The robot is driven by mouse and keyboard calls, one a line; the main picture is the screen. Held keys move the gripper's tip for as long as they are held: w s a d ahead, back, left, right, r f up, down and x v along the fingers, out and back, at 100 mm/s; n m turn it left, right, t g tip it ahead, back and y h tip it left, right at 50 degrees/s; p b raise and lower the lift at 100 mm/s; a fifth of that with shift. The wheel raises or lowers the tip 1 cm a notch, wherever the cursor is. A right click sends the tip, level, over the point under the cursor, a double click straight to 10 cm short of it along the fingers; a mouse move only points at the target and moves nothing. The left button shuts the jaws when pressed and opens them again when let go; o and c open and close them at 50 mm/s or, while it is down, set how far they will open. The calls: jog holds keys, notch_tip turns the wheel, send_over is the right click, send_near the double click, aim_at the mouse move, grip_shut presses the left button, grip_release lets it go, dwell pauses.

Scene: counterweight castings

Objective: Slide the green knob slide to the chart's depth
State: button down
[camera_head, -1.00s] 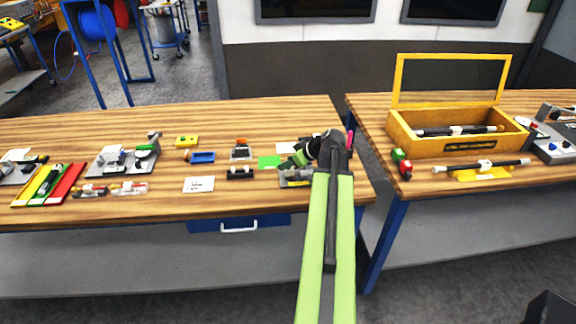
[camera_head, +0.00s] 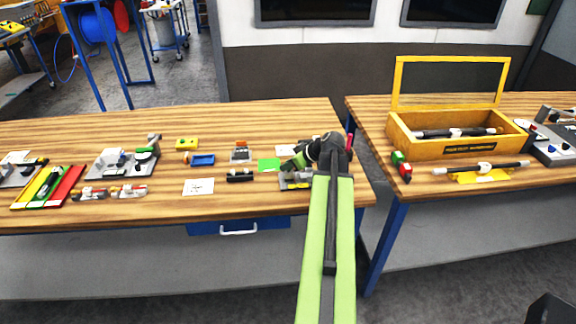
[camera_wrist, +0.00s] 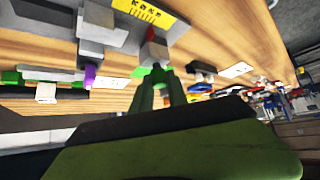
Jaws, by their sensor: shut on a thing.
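In the wrist view the two green fingers of my gripper (camera_wrist: 160,82) come together on a small green knob (camera_wrist: 157,70). The knob sits in front of a grey and red piece (camera_wrist: 153,48), with a yellow scale strip (camera_wrist: 150,12) with black marks beyond it. In the head view my gripper (camera_head: 294,163) reaches down to a grey fixture (camera_head: 297,181) near the right end of the left bench; the arm and fingers hide much of it. A white card (camera_head: 198,187) with small dark print lies to the left; the print is too small to read.
A gap separates the benches. Bare wood lies along the front edge.

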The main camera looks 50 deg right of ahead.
jog(key=shift+d, duration=0.1)
dwell(0.7)
jog(key=shift+s+d, duration=0.85)
jog(key=shift+d, duration=0.1)
jog(key=c, duration=1.3)
grip_release()
jog(key=shift+a, duration=0.1)
jog(key=shift+s+r+p, duration=0.2)
jog(key=shift+r+p, duration=0.15)
jog(key=shift+p, duration=0.05)
jog(key=p+v, duration=1.1)
jog(key=v, duration=0.5)
jog(key=shift+s+r+p, duration=0.2)
jog(key=shift+s+p, duration=0.05)
jog(key=shift+p, duration=0.05)
